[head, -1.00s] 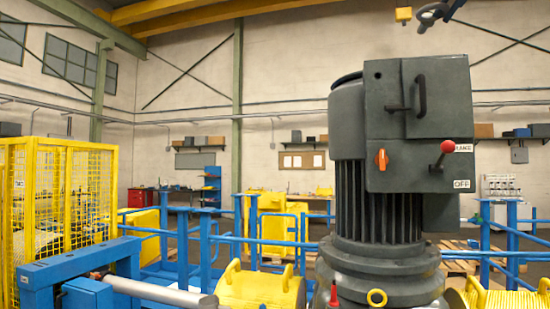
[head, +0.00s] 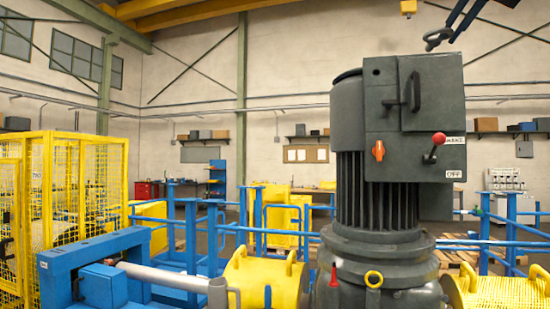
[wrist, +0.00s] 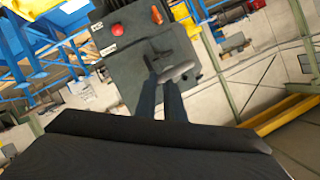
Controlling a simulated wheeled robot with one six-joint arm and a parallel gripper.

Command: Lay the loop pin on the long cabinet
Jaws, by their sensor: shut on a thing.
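My gripper (head: 440,40) hangs at the top right of the head view, in front of the far wall and apart from the grey motor. In the wrist view my two dark fingers (wrist: 168,84) close on a small grey piece. I take this piece for the loop pin (wrist: 180,72); in the head view a dark grey loop (head: 434,37) shows at the fingertips. Its shank is hard to make out. I cannot pick out the long cabinet for certain in either view.
A big grey motor (head: 375,190) with a switch box (head: 415,130) and red-knobbed lever stands close in front. Blue rails (head: 490,240), a yellow mesh cage (head: 85,190) and a blue frame (head: 65,270) surround it. Wall shelves and benches lie far back.

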